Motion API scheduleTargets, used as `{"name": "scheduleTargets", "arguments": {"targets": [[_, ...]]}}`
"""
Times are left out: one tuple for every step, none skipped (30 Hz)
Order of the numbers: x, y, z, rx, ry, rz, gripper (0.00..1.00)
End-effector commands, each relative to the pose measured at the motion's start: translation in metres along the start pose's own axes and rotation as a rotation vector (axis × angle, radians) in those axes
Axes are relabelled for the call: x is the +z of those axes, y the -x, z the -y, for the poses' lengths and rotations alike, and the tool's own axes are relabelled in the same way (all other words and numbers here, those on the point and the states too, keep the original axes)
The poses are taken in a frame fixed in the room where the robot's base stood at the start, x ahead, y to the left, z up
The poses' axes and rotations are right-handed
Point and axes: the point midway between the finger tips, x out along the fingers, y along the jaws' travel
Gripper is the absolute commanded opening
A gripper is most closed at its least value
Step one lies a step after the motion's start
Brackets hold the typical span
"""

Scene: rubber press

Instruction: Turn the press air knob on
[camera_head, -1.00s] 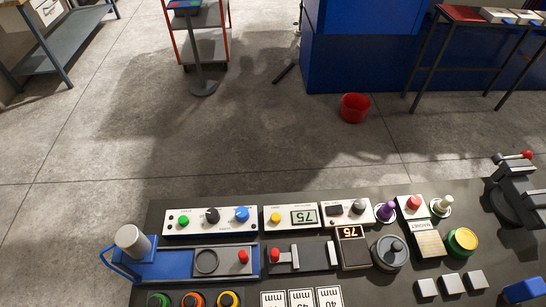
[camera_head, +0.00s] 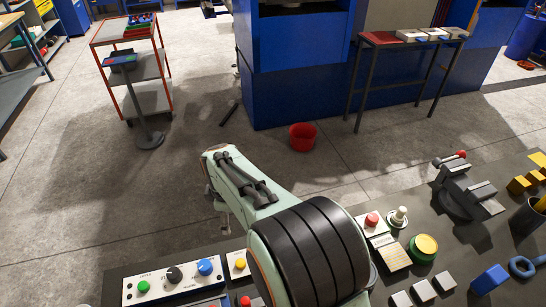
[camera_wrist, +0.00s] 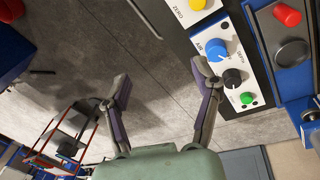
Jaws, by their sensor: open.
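A white control panel (camera_head: 170,278) at the lower left of the head view carries a green button (camera_head: 143,286), a black knob (camera_head: 174,273) and a blue knob (camera_head: 206,267). The same panel is at the right of the wrist view, with the blue knob (camera_wrist: 216,50), black knob (camera_wrist: 232,78) and green button (camera_wrist: 246,98). Its lettering is too small to read surely, so I cannot tell which knob is for the press air. My gripper (camera_wrist: 160,75) is open and empty. Its right finger shows beside the blue and black knobs; I cannot tell the gap.
A panel with a yellow button (camera_wrist: 197,4) adjoins the knob panel. A blue fixture with a red knob (camera_wrist: 287,15) lies on the other side. The dark bench (camera_head: 395,258) holds a red button (camera_head: 371,220) and a vise (camera_head: 466,190). Open floor lies beyond.

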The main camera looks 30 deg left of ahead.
Motion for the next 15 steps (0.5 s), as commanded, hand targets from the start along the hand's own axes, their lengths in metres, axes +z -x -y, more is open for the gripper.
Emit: {"name": "scheduleTargets", "arguments": {"targets": [[-0.024,-0.024,0.024,-0.047,0.069,0.016,0.63],[-0.033,-0.034,0.037,-0.069,0.100,0.025,0.63],[-0.041,-0.044,0.052,-0.093,0.134,0.036,0.63],[-0.047,-0.049,0.060,-0.105,0.156,0.042,0.63],[-0.052,-0.053,0.067,-0.113,0.172,0.045,0.63],[-0.057,-0.055,0.073,-0.117,0.189,0.046,0.63],[-0.059,-0.055,0.075,-0.117,0.195,0.045,0.63],[-0.060,-0.057,0.076,-0.116,0.200,0.044,0.63],[-0.061,-0.061,0.078,-0.117,0.202,0.044,0.63],[-0.061,-0.065,0.079,-0.118,0.202,0.045,0.63],[-0.060,-0.069,0.079,-0.119,0.202,0.045,0.63],[-0.059,-0.076,0.080,-0.118,0.201,0.045,0.63],[-0.059,-0.081,0.080,-0.120,0.200,0.045,0.63],[-0.059,-0.086,0.081,-0.119,0.200,0.045,0.63],[-0.058,-0.093,0.081,-0.119,0.200,0.045,0.63]]}}
